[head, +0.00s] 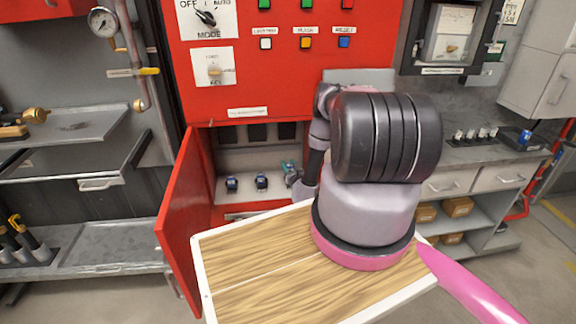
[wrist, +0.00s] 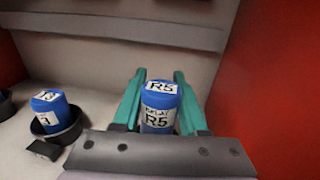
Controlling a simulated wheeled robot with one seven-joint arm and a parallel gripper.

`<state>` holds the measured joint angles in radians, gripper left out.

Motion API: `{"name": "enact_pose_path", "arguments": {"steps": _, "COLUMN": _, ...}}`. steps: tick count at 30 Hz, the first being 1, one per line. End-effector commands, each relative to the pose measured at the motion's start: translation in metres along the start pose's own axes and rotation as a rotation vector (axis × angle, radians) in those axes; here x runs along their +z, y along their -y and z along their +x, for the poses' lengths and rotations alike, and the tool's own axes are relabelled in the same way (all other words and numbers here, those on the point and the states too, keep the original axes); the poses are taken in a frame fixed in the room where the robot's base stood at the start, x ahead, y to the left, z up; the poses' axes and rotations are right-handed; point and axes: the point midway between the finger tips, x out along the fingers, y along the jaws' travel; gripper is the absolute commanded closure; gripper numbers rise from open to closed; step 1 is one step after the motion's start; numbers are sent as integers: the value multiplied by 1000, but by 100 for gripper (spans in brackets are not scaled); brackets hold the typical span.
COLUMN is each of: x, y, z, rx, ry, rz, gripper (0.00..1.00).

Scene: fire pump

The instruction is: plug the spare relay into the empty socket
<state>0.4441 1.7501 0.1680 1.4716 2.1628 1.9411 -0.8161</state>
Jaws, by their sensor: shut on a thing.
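A blue relay labelled R5 (wrist: 160,108) stands upright between the teal fingers of my gripper (wrist: 158,88). My gripper is shut on it, with a finger against each side. In the head view my gripper (head: 290,170) is inside the open red cabinet, at the right of the relay row. The relay's lower end is hidden behind the gripper's grey body, so I cannot tell whether it sits in a socket. Another blue relay (wrist: 52,112) sits in a black round socket (wrist: 58,132) to the left. No empty socket shows clearly.
In the head view two blue relays, one at the left (head: 232,184) and one in the middle (head: 262,181), stand on the cabinet shelf. The open red door (head: 186,215) stands at the left. A red wall (wrist: 268,90) rises close to the right of my gripper.

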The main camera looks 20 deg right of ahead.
Motion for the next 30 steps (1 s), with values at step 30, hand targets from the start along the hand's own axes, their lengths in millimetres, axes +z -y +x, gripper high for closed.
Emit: {"name": "enact_pose_path", "arguments": {"steps": 30, "x": -17, "y": 0, "z": 0, "rx": 0, "ry": 0, "rz": 0, "gripper": 100}}
